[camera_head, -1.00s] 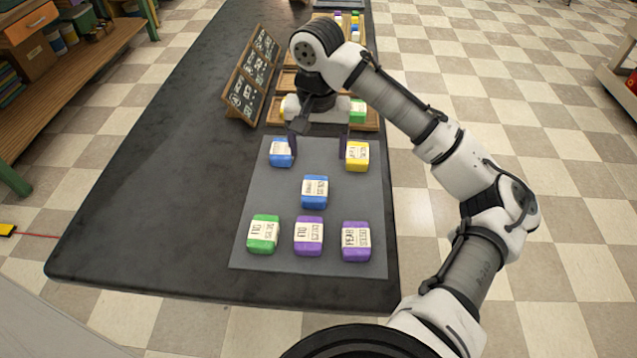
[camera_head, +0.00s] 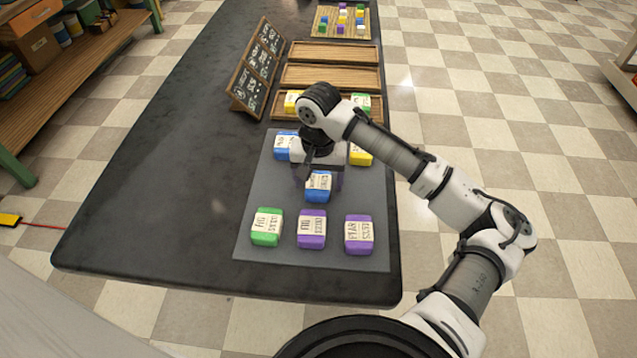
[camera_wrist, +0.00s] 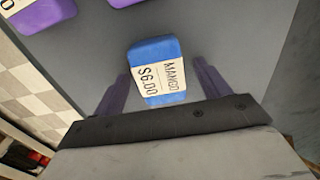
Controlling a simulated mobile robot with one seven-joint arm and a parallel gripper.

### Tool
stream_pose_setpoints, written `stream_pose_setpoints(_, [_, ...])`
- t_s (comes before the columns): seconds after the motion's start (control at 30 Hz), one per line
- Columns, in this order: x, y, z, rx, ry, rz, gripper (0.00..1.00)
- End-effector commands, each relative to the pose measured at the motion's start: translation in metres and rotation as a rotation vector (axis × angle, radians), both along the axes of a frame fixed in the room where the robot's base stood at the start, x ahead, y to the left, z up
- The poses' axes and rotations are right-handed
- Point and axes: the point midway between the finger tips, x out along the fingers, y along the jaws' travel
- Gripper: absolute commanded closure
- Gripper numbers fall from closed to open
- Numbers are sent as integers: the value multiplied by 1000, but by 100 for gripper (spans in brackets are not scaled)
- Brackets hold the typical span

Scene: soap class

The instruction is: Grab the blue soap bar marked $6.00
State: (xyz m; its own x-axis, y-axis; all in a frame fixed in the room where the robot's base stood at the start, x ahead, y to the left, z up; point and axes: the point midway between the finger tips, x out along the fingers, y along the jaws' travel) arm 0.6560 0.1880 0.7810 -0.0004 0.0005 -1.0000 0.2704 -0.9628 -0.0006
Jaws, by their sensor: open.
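The blue soap bar (camera_head: 317,193) lies on the grey mat (camera_head: 375,205), in the middle of the loose bars. In the wrist view the blue bar (camera_wrist: 150,52) has a pale label reading MANGO $6.00. My gripper (camera_wrist: 161,70) is open, with one dark finger on each side of the bar and the bar apart from both. In the head view my gripper (camera_head: 318,181) is low over this bar and hides its back part. A second blue bar (camera_head: 282,147) lies at the mat's back left, partly hidden by my gripper; its price is unreadable.
A green bar (camera_head: 267,227) and two purple bars (camera_head: 311,229) (camera_head: 358,235) lie in the front row. A yellow bar (camera_head: 360,155) is at the back right. Behind stand a wooden rack (camera_head: 330,76) and a slanted price board (camera_head: 258,70). The table's left side is clear.

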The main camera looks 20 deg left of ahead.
Motion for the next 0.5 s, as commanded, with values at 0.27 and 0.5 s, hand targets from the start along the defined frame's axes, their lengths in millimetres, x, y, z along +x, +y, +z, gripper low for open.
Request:
stream_pose_setpoints(0.27, [0, 0, 0, 0, 0, -1, 42])
stream_pose_setpoints(0.5, [0, 0, 0, 0, 0, -1, 73])
